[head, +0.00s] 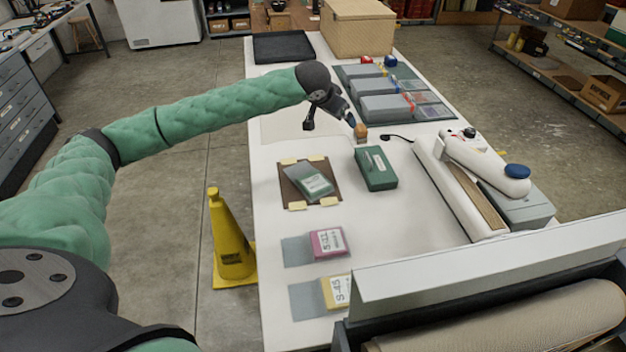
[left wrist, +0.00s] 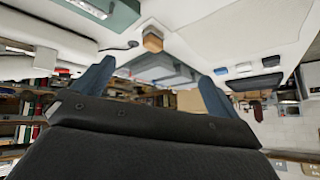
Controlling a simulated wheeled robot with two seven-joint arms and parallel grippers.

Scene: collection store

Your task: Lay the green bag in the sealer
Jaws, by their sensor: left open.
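The green bag (head: 315,182), clear with a green and white label, lies on a brown board (head: 295,172) with pale corner pads, near the table's left side. The sealer (head: 480,180) is a long white machine with a raised arm-like part and a blue knob, at the table's right. My left gripper (head: 330,121) is open and empty, above the table beyond the board and the green bag. Its two fingers (left wrist: 155,87) stand wide apart in the left wrist view, where I cannot see the green bag. My right gripper is not in view.
A green box (head: 376,170) stands between board and sealer, a small wooden block (head: 361,132) by its far end. Pink (head: 328,242) and yellow (head: 337,292) bags lie nearer. Grey boxes (head: 385,105) sit farther back. A yellow cone (head: 230,240) stands beside the table.

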